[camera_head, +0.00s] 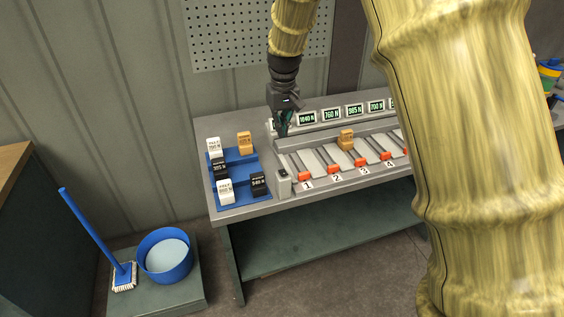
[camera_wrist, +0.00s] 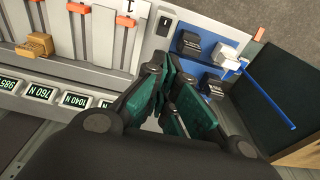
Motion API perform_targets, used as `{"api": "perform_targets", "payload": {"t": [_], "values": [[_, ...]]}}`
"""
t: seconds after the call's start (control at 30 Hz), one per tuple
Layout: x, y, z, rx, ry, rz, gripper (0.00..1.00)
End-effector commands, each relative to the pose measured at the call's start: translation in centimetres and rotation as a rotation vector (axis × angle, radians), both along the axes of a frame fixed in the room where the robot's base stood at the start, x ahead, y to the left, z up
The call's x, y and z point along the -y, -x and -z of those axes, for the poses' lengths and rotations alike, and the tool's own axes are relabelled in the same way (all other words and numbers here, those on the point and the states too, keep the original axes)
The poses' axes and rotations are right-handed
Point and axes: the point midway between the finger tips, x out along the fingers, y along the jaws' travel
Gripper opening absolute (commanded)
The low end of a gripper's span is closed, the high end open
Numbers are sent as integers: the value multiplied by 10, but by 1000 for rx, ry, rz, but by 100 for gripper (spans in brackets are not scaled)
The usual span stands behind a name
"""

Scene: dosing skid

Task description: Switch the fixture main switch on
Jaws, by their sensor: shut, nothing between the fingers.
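The main switch (camera_head: 283,182) is a small grey box with a black rocker on top, at the front left corner of the fixture beside lane 1. It also shows in the wrist view (camera_wrist: 166,22), upper middle, with a light mark on the dark rocker; I cannot tell which way the rocker is tipped. My gripper (camera_head: 283,130) is shut and empty, above the left rear part of the fixture, behind the switch and apart from it. In the wrist view my gripper's green fingers (camera_wrist: 163,75) point toward the switch side.
The fixture (camera_head: 325,155) has numbered lanes with red-orange clamps (camera_head: 305,177) and lit force displays (camera_head: 331,114). An orange block (camera_head: 346,139) sits on it. A blue tray (camera_head: 239,189) with several black, white and orange blocks lies left of the switch. A bucket (camera_head: 165,277) stands on the floor platform.

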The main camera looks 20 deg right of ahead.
Motion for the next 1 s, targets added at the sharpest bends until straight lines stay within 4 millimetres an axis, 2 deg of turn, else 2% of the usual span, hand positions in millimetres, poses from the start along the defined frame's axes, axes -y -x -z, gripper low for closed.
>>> {"api": "perform_targets", "payload": {"t": [0.27,0.87,1.0], "values": [[0,-1,16,-2,0,0,0],[0,-10,98,-2,0,0,0],[0,-3,114,-2,-1,0,0]]}}
